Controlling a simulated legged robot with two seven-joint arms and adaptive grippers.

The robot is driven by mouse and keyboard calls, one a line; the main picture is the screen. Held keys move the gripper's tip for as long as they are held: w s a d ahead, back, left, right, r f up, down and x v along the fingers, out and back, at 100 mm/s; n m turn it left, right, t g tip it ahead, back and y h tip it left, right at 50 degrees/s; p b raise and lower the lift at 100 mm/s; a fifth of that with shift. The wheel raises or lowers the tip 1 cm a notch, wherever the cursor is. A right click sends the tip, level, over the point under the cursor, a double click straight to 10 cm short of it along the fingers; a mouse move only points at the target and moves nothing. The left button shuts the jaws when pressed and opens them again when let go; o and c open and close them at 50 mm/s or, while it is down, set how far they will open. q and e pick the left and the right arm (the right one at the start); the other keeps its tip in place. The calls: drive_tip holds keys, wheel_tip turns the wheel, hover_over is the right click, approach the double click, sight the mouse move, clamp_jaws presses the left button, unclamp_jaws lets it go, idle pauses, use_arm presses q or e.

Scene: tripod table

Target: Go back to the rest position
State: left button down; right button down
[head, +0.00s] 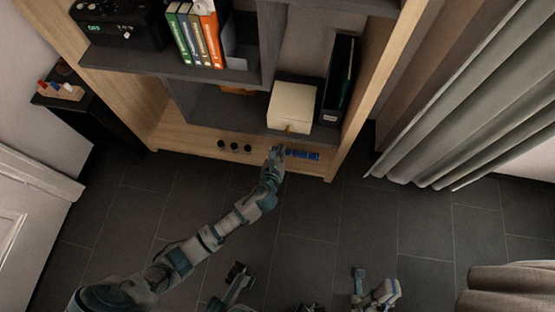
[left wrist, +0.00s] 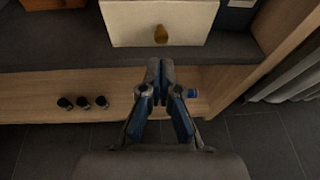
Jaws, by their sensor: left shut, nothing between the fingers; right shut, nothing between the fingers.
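My left arm reaches from the lower left up to the bottom of the shelf unit in the head view. My left gripper (head: 278,151) is in front of the wooden base board, just below a cream box with a knob (head: 291,107). In the left wrist view the fingers of my left gripper (left wrist: 160,68) are together with nothing between them. The cream box (left wrist: 158,20) and its brass-coloured knob are beyond the fingertips. My right gripper (head: 358,272) is low in the head view, over the floor, shut and empty, away from the shelf.
Books (head: 193,35) and a black device (head: 117,25) stand above. A curtain (head: 470,105) hangs at right. Dark tiled floor (head: 400,225) is clear between.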

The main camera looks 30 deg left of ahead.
use_arm(q)
drive_tip(key=v, duration=0.5)
drive_tip(key=shift+d+f, duration=0.1)
